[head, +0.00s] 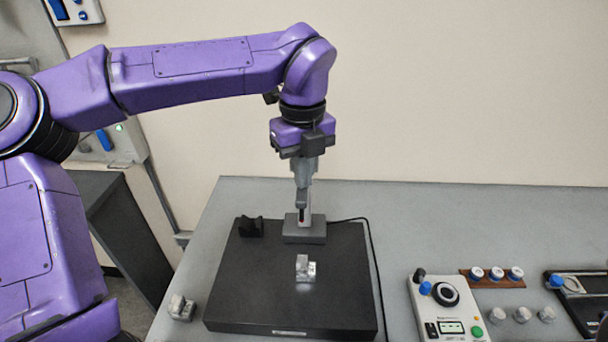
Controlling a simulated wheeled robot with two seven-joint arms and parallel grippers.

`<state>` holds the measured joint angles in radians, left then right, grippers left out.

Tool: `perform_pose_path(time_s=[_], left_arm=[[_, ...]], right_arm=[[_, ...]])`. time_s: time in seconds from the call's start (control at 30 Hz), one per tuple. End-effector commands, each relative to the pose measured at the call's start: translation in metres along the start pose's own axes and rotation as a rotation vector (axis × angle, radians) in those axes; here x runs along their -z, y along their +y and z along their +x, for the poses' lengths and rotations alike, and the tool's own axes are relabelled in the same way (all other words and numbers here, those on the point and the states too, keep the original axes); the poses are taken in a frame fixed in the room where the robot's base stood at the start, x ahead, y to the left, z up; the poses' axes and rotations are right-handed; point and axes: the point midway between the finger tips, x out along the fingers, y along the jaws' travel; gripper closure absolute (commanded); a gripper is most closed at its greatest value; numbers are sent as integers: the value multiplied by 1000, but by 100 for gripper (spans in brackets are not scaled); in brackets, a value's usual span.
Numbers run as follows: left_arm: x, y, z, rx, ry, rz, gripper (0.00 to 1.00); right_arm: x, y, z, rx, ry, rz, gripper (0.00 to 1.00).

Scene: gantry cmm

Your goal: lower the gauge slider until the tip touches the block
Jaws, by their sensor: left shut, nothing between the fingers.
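My left gripper (301,201) points straight down, shut, with nothing visible between its fingers. It is in front of or just above a small gauge stand with a grey base (305,234) at the back of a black plate. The gripper covers much of the gauge's upright, so the slider and its tip are hard to make out; a small dark and red part shows low by the upright. A shiny metal block (304,268) sits on the plate nearer to me, apart from the gauge base. I cannot tell whether fingers and gauge touch. My right gripper is not in view.
The black plate (235,285) lies on a grey table (450,215). A black holder (249,227) stands at its back left corner. Another metal piece (180,307) lies left of the plate. A control box (447,308) with knobs stands right. A cable runs beside the plate.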

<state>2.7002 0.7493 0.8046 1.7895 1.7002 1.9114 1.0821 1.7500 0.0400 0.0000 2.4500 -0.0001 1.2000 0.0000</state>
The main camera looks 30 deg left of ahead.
Motion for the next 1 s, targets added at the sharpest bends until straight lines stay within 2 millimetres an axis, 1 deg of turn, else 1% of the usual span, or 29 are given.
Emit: perform_pose_path(time_s=[0.03, 1.0], left_arm=[[0, 0, 5, 0, 0, 0, 100], [0, 0, 48, -1, 1, 0, 100]], right_arm=[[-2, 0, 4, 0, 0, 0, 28], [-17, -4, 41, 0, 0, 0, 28]])
